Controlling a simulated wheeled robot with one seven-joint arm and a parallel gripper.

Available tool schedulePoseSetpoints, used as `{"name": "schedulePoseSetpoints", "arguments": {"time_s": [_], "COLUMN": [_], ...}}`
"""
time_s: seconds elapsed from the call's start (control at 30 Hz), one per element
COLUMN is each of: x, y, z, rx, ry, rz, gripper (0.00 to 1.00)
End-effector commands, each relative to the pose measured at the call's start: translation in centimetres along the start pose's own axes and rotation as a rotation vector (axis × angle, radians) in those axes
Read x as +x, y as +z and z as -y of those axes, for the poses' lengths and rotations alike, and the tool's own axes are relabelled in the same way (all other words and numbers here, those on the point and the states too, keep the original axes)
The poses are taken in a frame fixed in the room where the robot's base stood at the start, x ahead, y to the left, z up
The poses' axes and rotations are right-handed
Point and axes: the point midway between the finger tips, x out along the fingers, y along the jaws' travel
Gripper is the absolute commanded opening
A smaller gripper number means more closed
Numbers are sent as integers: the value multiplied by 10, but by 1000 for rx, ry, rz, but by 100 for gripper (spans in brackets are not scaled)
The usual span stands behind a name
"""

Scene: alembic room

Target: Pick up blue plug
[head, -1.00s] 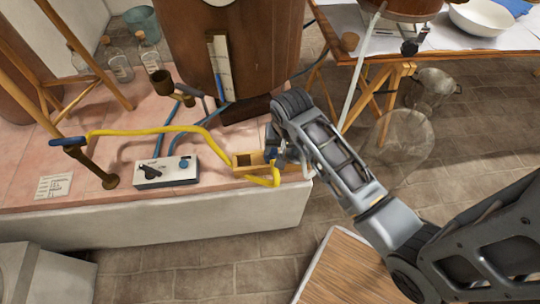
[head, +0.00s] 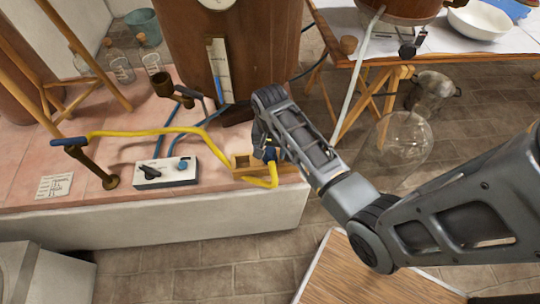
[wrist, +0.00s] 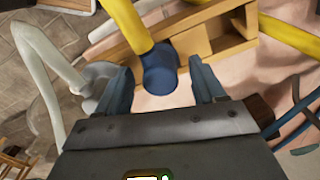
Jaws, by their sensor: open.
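The blue plug (wrist: 160,72) sits on the end of a thick yellow hose (wrist: 126,22), near a small wooden holder. In the wrist view it lies between the two spread fingers of my gripper (wrist: 163,88), with a gap on each side. In the head view the plug (head: 270,153) shows at the right end of the yellow hose (head: 263,183), partly hidden by my arm. The gripper fingers are hard to make out there.
The wooden holder (head: 243,160) stands at the pink bench's right edge. A white control box (head: 166,173) with knobs is left of it. A large wooden barrel (head: 232,50) rises behind. A glass vessel (head: 400,145) is beyond my arm, to the right.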

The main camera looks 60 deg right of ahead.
Motion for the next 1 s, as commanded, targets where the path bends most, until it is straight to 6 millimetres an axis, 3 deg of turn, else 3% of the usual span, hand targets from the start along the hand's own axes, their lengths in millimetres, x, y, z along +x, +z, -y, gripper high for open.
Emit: {"name": "schedulePoseSetpoints", "arguments": {"time_s": [0.33, 1.0], "x": [9, 9], "y": [0, 0], "z": [0, 0], "rx": [0, 0], "ry": [-1, -1], "rz": [-1, -1], "gripper": [69, 7]}}
